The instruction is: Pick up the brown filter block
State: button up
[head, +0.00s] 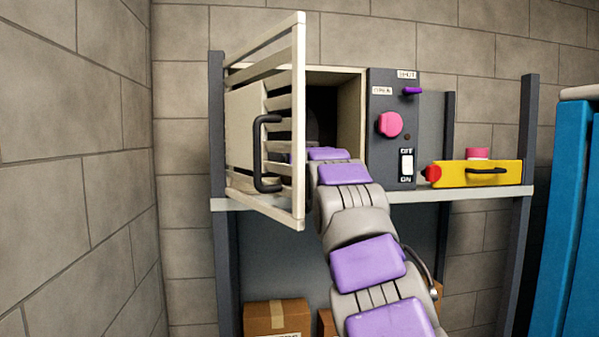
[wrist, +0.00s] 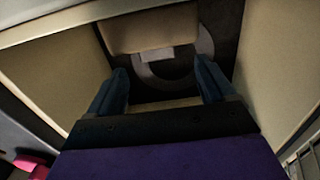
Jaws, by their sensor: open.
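In the wrist view, a tan-brown block (wrist: 148,28), which looks like the filter block, shows at the top inside the duct box, with a small pale patch at its lower edge. My gripper (wrist: 163,80) is open, its two blue fingers wide apart and nothing visible between them. The block is ahead of the fingertips and appears apart from them. In the head view, my arm reaches into the opening of the beige duct box (head: 348,125); the block cannot be seen there, and my gripper is hidden inside the box.
A slatted door (head: 299,120) with a black handle stands open left of my arm. A grey control panel (head: 392,155) is close on the right. A yellow tool (head: 480,173) sits on the shelf (head: 450,194). A grey ring (wrist: 186,70) shows at the duct's back.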

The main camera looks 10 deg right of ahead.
jog(key=shift+w+d+r+p, duration=0.1)
jog(key=shift+w+p, duration=1.85)
jog(key=shift+p, duration=0.25)
jog(key=shift+w+p, duration=0.5)
jog(key=shift+p, duration=0.1)
jog(key=shift+f, duration=0.2)
jog(key=c, duration=1.1)
jog(key=shift+c, duration=0.2)
jog(key=shift+r, duration=0.15)
